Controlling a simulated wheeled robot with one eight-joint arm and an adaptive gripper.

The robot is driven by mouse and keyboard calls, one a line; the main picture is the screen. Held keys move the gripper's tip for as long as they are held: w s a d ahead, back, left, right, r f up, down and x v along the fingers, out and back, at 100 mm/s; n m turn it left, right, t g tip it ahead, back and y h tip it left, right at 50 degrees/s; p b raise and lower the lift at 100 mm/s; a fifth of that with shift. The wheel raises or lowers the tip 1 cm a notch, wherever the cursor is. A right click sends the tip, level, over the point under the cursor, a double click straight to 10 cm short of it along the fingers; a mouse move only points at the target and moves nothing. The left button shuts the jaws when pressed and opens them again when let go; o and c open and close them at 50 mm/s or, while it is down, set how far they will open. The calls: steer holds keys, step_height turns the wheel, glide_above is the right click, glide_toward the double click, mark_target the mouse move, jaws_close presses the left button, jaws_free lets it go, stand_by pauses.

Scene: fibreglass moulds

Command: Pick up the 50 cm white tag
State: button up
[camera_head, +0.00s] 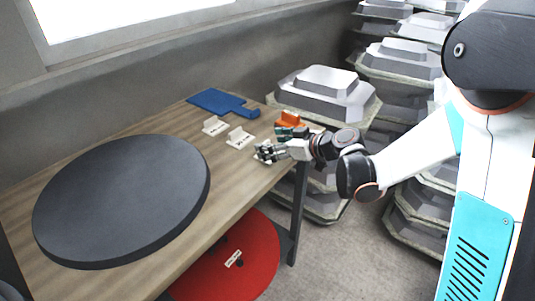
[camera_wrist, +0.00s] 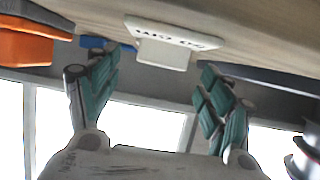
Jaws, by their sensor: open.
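Two white L-shaped tags with dark lettering, a farther one (camera_head: 215,126) and a nearer one (camera_head: 240,138), stand on the wooden table in the head view. A third pale piece shows partly beneath my gripper (camera_head: 264,153), mostly hidden by it. The lettering is too small to tell which tag is the 50 cm one. In the wrist view, a white tag (camera_wrist: 165,45) lies beyond and between the fingertips of my gripper (camera_wrist: 158,70), its lettering blurred. My gripper is open, with nothing between its fingers, by the table's right edge.
A blue piece (camera_head: 222,102) lies at the back. A large dark disc (camera_head: 125,200) fills the near table. A red disc (camera_head: 235,275) is below. Grey moulds (camera_head: 325,90) are stacked behind.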

mark_target(263, 143)
steer(key=b+x, duration=0.1)
steer(key=x, duration=0.3)
steer(key=shift+a+f, duration=0.1)
steer(key=shift+f, duration=0.1)
steer(key=c, duration=0.6)
steer(key=shift+r, duration=0.2)
